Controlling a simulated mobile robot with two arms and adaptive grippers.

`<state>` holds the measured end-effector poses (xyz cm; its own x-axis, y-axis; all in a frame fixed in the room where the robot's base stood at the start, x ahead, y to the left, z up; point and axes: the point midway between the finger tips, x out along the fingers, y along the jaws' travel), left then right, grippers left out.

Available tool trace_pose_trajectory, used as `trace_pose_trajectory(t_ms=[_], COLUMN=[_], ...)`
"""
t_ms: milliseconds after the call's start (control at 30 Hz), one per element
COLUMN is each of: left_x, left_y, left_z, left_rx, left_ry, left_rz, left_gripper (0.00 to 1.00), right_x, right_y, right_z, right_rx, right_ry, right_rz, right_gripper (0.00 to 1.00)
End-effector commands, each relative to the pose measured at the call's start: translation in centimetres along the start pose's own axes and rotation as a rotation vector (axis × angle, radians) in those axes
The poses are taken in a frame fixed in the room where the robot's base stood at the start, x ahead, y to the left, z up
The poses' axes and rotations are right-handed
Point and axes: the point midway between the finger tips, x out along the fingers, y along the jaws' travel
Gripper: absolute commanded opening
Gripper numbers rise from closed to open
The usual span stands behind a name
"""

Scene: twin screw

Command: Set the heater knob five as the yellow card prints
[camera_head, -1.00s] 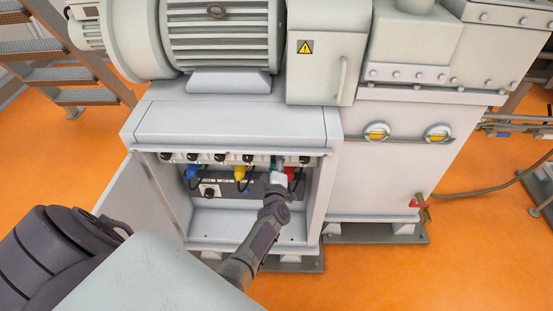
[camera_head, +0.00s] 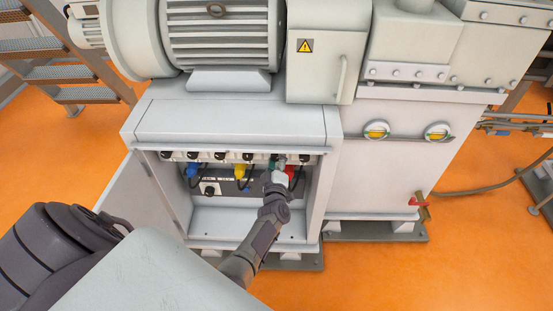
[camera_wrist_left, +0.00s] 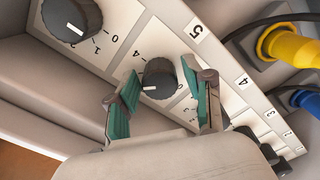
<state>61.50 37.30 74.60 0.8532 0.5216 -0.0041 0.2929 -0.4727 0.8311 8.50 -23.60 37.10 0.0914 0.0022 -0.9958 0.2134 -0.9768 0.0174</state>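Heater knob five (camera_wrist_left: 160,78) is a black ribbed knob with a white pointer mark, in the panel section labelled 5 (camera_wrist_left: 196,30). Its pointer points to the left in the left wrist view; I cannot tell which number it meets. My left gripper (camera_head: 280,161) is at the knob row in the open cabinet. In the left wrist view the left gripper (camera_wrist_left: 160,95) is open, its two teal-padded fingers on either side of knob five, with visible gaps. In the head view the fingers hide this knob. I cannot make out a yellow card. My right gripper is not in view.
A sixth knob (camera_wrist_left: 72,18) sits beside knob five; it also shows in the head view (camera_head: 305,159). Blue (camera_head: 192,170), yellow (camera_head: 239,171) and red (camera_head: 290,171) plugs with cables hang below the row. The cabinet door (camera_head: 142,200) stands open at left.

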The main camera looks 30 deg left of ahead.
Motion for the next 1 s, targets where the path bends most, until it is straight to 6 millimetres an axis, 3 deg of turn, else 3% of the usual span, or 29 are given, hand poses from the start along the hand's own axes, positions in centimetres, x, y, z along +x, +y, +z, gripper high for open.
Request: trace_pose_trajectory(t_ms=[367, 800, 1000], left_x=[-0.2, -6.6, -7.5], left_y=[0.1, 0.0, 0.0], left_z=[-0.1, 0.0, -0.1], left_rx=[-0.001, 0.000, 0.001], left_ry=[0.002, 0.001, 0.002], left_rz=[0.002, 0.000, 0.002], left_gripper=[0.62, 0.62, 0.62], right_x=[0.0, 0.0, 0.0], right_y=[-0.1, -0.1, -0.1], right_z=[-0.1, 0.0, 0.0], right_rx=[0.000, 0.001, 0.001], right_ry=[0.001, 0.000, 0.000], right_rz=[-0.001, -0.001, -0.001], right_gripper=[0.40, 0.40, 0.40])
